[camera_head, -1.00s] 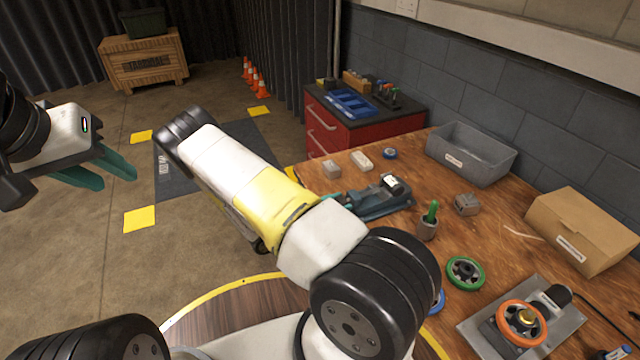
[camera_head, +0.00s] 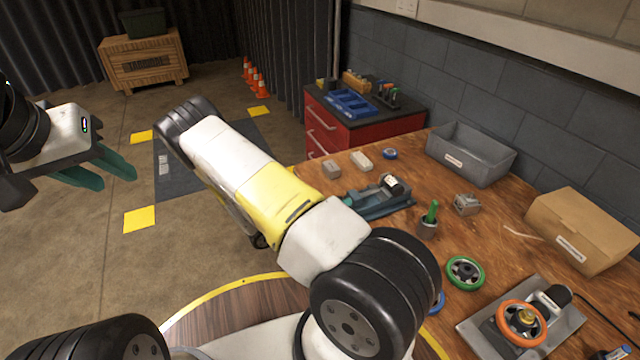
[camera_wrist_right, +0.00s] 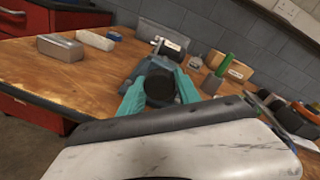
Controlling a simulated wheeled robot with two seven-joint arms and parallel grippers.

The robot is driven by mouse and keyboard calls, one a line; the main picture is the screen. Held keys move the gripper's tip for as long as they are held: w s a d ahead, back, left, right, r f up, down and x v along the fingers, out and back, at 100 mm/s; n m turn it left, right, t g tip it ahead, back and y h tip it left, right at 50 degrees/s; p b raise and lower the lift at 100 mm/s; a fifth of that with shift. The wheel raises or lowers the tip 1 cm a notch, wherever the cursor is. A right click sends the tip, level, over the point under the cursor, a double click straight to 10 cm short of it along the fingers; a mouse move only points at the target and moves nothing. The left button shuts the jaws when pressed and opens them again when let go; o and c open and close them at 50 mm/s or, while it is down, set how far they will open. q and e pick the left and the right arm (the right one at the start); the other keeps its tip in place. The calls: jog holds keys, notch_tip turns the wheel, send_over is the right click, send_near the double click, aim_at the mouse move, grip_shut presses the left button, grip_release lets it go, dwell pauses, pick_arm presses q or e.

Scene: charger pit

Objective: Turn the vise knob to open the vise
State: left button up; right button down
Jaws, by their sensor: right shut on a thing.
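The teal vise (camera_head: 378,203) lies on the wooden workbench, just beyond my right forearm in the head view. It also shows in the right wrist view, partly behind its round black knob (camera_wrist_right: 160,88). My right gripper (camera_wrist_right: 158,92) has its two teal fingers on either side of this knob, shut on it. In the head view my right arm hides most of that gripper and the knob. My left gripper (camera_head: 100,170) is open and empty over the floor at the far left, away from the bench.
On the workbench (camera_head: 478,228) stand a grey bin (camera_head: 472,153), a cardboard box (camera_head: 582,232), a green-handled tool in a cup (camera_head: 428,226), a green wheel (camera_head: 465,272) and a plate with an orange wheel (camera_head: 522,322). Small blocks (camera_head: 332,168) lie beside the vise. A red cabinet (camera_head: 330,128) adjoins.

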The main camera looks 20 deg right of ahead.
jog(key=shift+w+a+f+n, duration=0.1)
jog(key=shift+w+n, duration=0.05)
jog(key=shift+n, duration=0.75)
jog(key=c, duration=0.9)
grip_release()
jog(key=s+a, duration=0.1)
jog(key=a, duration=0.6)
jog(key=shift+a+r, duration=0.3)
jog(key=shift+a, duration=0.05)
